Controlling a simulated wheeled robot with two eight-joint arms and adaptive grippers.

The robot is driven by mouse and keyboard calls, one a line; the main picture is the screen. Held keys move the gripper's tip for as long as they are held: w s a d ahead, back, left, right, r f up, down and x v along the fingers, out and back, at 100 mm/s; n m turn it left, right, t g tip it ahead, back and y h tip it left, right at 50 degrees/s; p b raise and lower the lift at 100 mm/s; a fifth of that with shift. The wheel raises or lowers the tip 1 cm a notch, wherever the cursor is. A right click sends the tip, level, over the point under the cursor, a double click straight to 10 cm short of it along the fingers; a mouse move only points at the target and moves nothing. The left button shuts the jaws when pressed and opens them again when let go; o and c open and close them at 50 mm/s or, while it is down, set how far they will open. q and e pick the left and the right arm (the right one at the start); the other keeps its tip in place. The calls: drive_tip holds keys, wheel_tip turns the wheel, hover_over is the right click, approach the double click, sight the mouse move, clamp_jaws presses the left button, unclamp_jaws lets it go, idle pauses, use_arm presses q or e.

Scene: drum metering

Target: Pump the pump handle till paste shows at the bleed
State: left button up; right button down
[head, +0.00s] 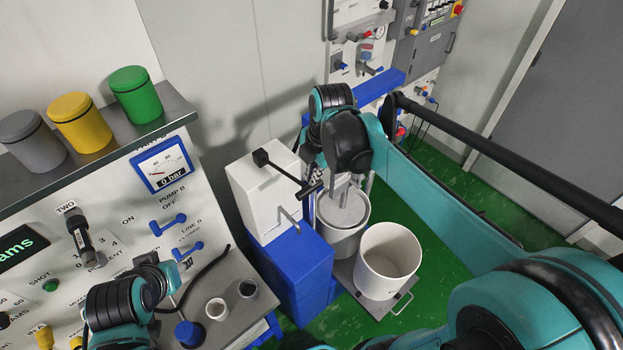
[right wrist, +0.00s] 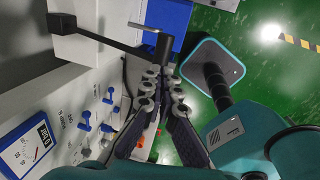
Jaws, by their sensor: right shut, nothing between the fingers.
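The pump handle (head: 285,172) is a black bar with a square block at one end and a cylindrical grip at the other. It lies across the top of a white pump box (head: 262,200) on a blue stand. The handle also shows in the right wrist view (right wrist: 108,38), its grip right beyond my fingertips. My right gripper (head: 314,178) is shut and empty, close to the grip; I cannot tell whether they touch. A short metal spout (head: 290,221) juts from the box, perhaps the bleed; no paste shows on it.
A gauge (head: 163,167) reads 0 bar. A lidded drum (head: 342,225) and an open white bucket (head: 389,262) stand right of the blue stand. Cups (head: 216,309) sit on a small shelf. Three coloured canisters (head: 80,121) stand at upper left. Green floor is open at right.

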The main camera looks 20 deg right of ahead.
drive_tip(key=shift+w+a+f, duration=0.1)
drive_tip(key=shift+w+f, duration=0.1)
drive_tip(key=shift+f, duration=1.15)
wheel_tip(320, 180, down, 20)
drive_tip(key=s+t+y+b, duration=0.1)
drive_tip(key=t+b, duration=0.4)
drive_tip(key=b, duration=1.2)
drive_tip(key=shift+s+d+r+y, duration=0.15)
drive_tip(key=shift+d+y, duration=0.05)
drive_tip(key=shift+y, duration=0.4)
drive_tip(key=shift+r, duration=0.1)
